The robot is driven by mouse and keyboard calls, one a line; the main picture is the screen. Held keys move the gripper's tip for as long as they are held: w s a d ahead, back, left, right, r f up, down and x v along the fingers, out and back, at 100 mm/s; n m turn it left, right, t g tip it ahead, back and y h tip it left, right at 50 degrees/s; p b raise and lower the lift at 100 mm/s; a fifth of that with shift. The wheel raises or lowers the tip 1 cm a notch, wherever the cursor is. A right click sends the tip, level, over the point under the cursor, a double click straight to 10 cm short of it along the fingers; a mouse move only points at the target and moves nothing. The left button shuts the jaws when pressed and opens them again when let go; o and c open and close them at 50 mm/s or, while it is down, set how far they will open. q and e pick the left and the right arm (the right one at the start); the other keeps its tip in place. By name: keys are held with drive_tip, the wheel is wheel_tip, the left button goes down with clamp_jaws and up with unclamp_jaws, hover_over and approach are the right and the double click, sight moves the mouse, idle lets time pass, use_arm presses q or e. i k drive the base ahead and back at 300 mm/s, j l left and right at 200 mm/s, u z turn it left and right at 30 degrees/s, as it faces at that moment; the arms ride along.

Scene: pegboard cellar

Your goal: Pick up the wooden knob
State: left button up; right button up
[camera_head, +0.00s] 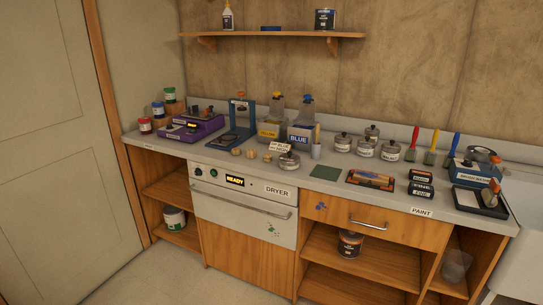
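Several small tan round pieces that look like wooden knobs lie on the grey counter (220,158) above the dryer. One wooden knob (236,151) is at the left, another knob (250,154) is just right of it, and a third (267,157) is close to a small metal-lidded container (289,160). They are too small to make out in detail. Neither of my grippers is in view.
Behind the knobs stand a blue press-like stand (247,112) and yellow and blue bottle boxes (301,134). A purple device (192,128) is to the left. Jars (366,147), a green mat (325,173) and brushes crowd the right. The dryer (243,205) is below.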

sight(267, 156)
drive_tip(key=i+j+z, duration=0.3)
drive_tip(key=i+j, duration=0.35)
drive_tip(key=i, duration=0.15)
